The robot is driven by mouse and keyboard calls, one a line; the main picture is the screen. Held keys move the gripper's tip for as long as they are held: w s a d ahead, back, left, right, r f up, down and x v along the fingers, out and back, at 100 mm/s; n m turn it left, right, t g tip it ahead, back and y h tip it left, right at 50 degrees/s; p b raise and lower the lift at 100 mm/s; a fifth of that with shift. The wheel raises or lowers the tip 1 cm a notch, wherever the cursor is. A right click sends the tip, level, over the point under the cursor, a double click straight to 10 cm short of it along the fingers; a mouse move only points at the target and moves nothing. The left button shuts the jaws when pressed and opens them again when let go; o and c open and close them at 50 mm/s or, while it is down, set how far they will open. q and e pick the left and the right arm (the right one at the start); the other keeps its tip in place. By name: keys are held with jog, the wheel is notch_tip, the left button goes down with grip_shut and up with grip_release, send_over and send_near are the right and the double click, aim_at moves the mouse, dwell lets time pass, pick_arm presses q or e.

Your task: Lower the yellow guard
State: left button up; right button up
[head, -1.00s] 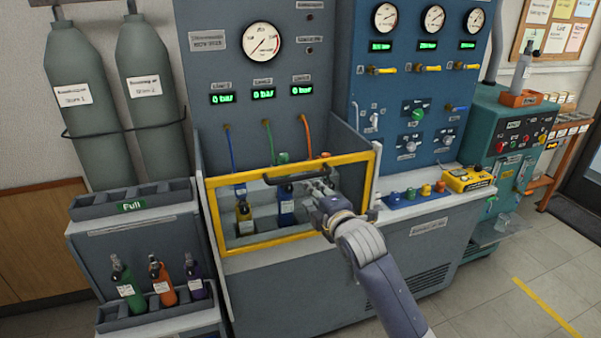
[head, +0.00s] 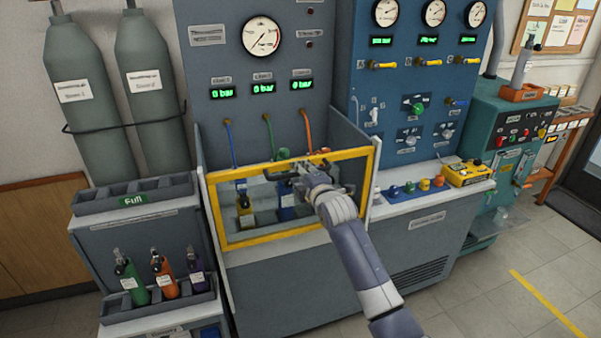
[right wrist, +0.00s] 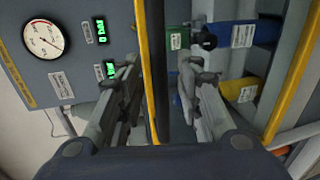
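The yellow guard (head: 285,237), a yellow-framed clear panel, stands across the front of the bench bay in the head view. A black handle (head: 275,176) runs along its top bar. In the right wrist view the handle (right wrist: 161,70) and a yellow frame bar (right wrist: 146,75) pass between the fingers of my right gripper (right wrist: 160,90). The fingers are apart, one on each side, with no clear grip. In the head view my right gripper (head: 303,178) is at the handle and hides part of it. My left gripper is not in view.
Blue (head: 287,213) and yellow (head: 245,222) cylinders stand in the bay behind the guard, with hoses above. A rack of small cylinders (head: 165,310) is at the lower left. Colored caps (head: 408,188) and a yellow device (head: 467,174) sit on the right ledge.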

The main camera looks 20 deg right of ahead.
jog(key=shift+w, duration=0.35)
jog(key=shift+f, duration=0.1)
grip_shut()
